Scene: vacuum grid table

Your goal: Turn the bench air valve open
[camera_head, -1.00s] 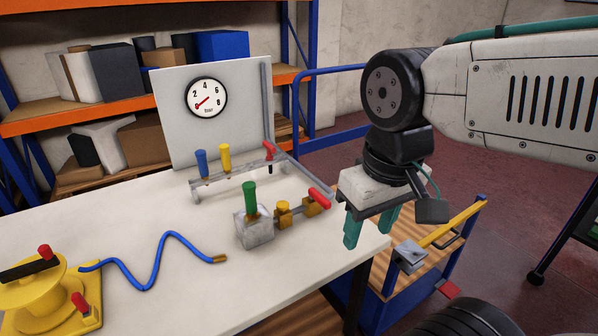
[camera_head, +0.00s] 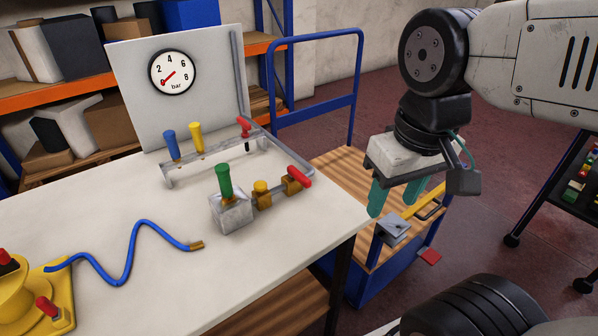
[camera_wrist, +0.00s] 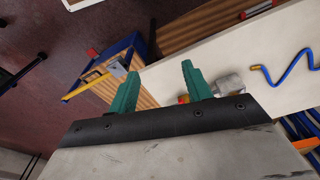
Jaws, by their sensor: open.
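A metal block (camera_head: 230,213) with an upright green handle (camera_head: 223,181) sits on the white bench (camera_head: 285,245). Brass fittings (camera_head: 262,194) run from it to a red lever (camera_head: 298,176) near the right edge. Behind, a grey pipe rail (camera_head: 205,172) carries a blue handle (camera_head: 172,146), a yellow handle (camera_head: 197,138) and a red lever (camera_head: 244,127). The frames do not tell which one is the bench air valve. My gripper (camera_head: 396,198) is open and empty, right of the bench edge, apart from all handles. In the wrist view the block (camera_wrist: 229,83) is partly hidden behind a finger.
A pressure gauge (camera_head: 173,73) on a grey panel reads near zero. A blue hose (camera_head: 125,265) with a brass end lies on the bench, beside a yellow device (camera_head: 20,300). A blue cart (camera_head: 365,275) with a wooden deck stands under my gripper. Shelves stand behind.

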